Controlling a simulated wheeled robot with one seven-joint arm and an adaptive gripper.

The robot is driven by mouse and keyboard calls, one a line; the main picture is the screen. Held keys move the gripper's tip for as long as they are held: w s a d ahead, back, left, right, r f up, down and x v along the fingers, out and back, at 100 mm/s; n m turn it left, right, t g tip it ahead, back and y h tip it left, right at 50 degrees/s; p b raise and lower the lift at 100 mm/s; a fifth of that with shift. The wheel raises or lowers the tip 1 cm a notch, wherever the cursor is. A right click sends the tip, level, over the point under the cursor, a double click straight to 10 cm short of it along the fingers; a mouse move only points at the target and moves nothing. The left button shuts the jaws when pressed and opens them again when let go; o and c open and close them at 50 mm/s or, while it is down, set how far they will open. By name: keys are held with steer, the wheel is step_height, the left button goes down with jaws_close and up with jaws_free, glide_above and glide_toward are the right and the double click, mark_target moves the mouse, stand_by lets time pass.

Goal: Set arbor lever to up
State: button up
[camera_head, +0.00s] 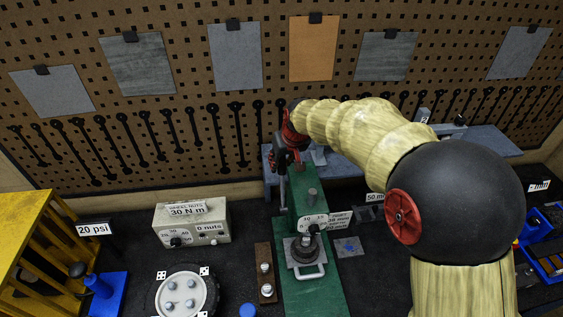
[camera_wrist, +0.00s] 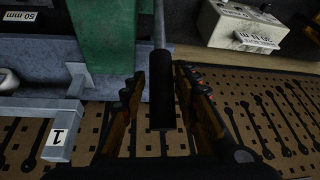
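The arbor press (camera_head: 301,196) is a green upright frame on a green base in the middle of the bench. Its lever (camera_head: 282,188) is a thin grey rod on the press's left side, standing close to upright in the head view. In the wrist view the lever's black cylindrical grip (camera_wrist: 162,95) lies between the two fingers of my gripper (camera_wrist: 161,100), with a visible gap on both sides. My gripper is open around the grip. In the head view my gripper (camera_head: 286,152) is at the lever's upper end, and its fingertips are partly hidden there.
A grey box labelled 30 N m (camera_head: 190,225) stands left of the press, with a wheel hub (camera_head: 184,294) in front. A wooden strip with knobs (camera_head: 264,273) lies beside the press base. The pegboard with tools (camera_head: 200,100) is close behind my gripper.

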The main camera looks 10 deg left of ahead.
steer(key=shift+o, duration=0.6)
steer(key=shift+s+r, duration=0.1)
steer(key=shift+s, duration=0.05)
steer(key=v, duration=1.2)
steer(key=s+d+f+m+h+b, duration=0.1)
steer(key=s+d+f+m+b, duration=0.1)
steer(key=s+d+f+b, duration=1.1)
steer(key=s+d+f+m+t+h+b, duration=0.1)
steer(key=s+d+f+m+b, duration=0.2)
steer(key=s+d+f+b, duration=0.9)
steer(key=s+f+b, duration=0.5)
steer(key=s, duration=0.1)
steer(key=shift+d+h, duration=0.4)
steer(key=shift+f, duration=0.1)
steer(key=shift+c, duration=0.3)
